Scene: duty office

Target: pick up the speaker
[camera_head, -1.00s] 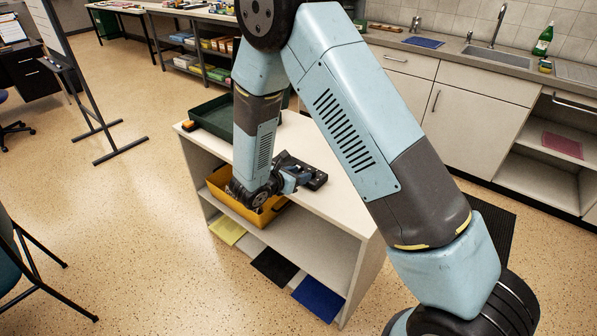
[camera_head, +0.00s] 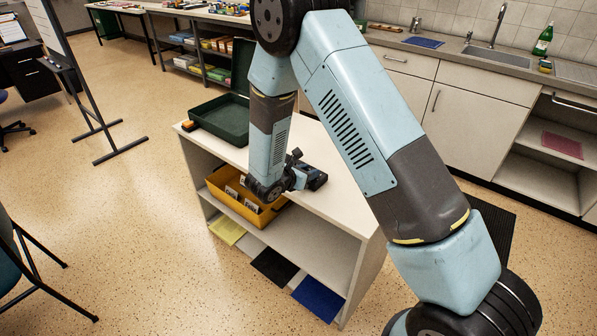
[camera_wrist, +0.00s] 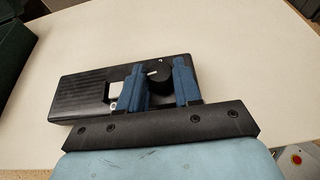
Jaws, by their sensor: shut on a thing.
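The speaker (camera_wrist: 85,93) is a black, oblong box with a ribbed grille at its left end and a round knob near its right end. It is on the white top of the shelf unit in the wrist view; a gap below it cannot be told. In the head view the speaker (camera_head: 318,180) shows partly behind my wrist. My gripper (camera_wrist: 160,80) has blue fingers on both sides of the knob and is shut on the speaker there. In the head view my gripper (camera_head: 299,178) is small and partly hidden.
A yellow bin (camera_head: 268,216) with items sits on the shelf below, under my wrist. A dark green open case (camera_head: 220,120) stands at the top's far left, beside a small orange-and-black item (camera_head: 188,126). The white top (camera_head: 345,190) is clear to the right.

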